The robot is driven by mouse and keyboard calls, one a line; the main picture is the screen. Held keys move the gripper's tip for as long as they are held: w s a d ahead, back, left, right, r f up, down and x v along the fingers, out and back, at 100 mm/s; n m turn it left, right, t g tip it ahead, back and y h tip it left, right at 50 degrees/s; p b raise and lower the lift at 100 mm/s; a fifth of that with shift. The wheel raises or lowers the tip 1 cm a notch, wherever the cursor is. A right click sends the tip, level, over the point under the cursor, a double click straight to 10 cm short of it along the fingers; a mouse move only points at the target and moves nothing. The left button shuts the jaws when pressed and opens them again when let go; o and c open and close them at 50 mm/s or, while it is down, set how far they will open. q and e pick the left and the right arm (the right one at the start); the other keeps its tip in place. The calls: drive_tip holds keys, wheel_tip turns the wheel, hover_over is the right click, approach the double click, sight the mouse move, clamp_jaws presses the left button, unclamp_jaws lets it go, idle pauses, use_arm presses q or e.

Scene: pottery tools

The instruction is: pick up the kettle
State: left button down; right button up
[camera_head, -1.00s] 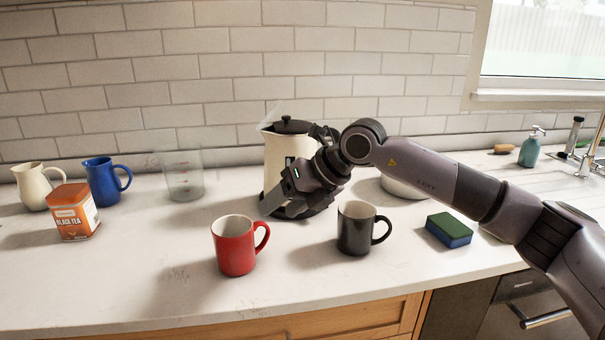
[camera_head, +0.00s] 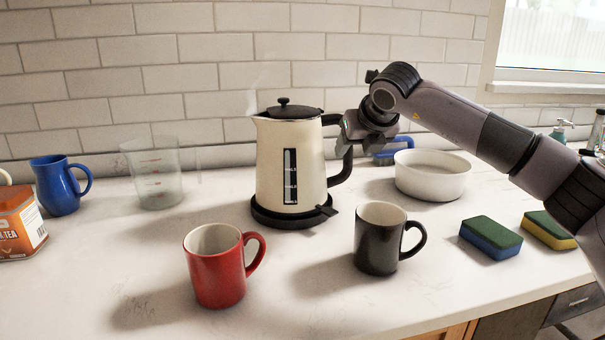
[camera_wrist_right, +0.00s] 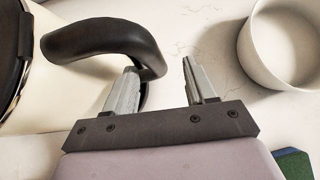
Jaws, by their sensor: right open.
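The cream kettle (camera_head: 270,165) with a black lid and black handle (camera_head: 342,165) stands upright on its black base (camera_head: 285,216) on the counter. Its handle faces right. My right gripper (camera_head: 352,132) is at the upper part of the handle, coming from the right. In the right wrist view the gripper (camera_wrist_right: 160,70) is open, with the black handle (camera_wrist_right: 110,38) bending down at the left fingertip. I cannot tell whether the handle lies fully between the fingers or touches one. My left gripper is not in view.
A red mug (camera_head: 215,275) and a black mug (camera_head: 378,245) stand in front of the kettle. A white bowl (camera_head: 430,185) is right of the handle, with sponges (camera_head: 490,238) farther right. A clear measuring jug (camera_head: 155,180) and blue jug (camera_head: 55,190) stand left.

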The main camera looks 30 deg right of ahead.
sight(350, 149)
drive_tip(key=x, duration=0.4)
drive_tip(key=shift+w+a, duration=0.1)
drive_tip(key=shift+a, duration=0.15)
clamp_jaws()
idle(1.0)
drive_tip(key=shift+r, duration=0.35)
drive_tip(key=shift+w+f, duration=0.1)
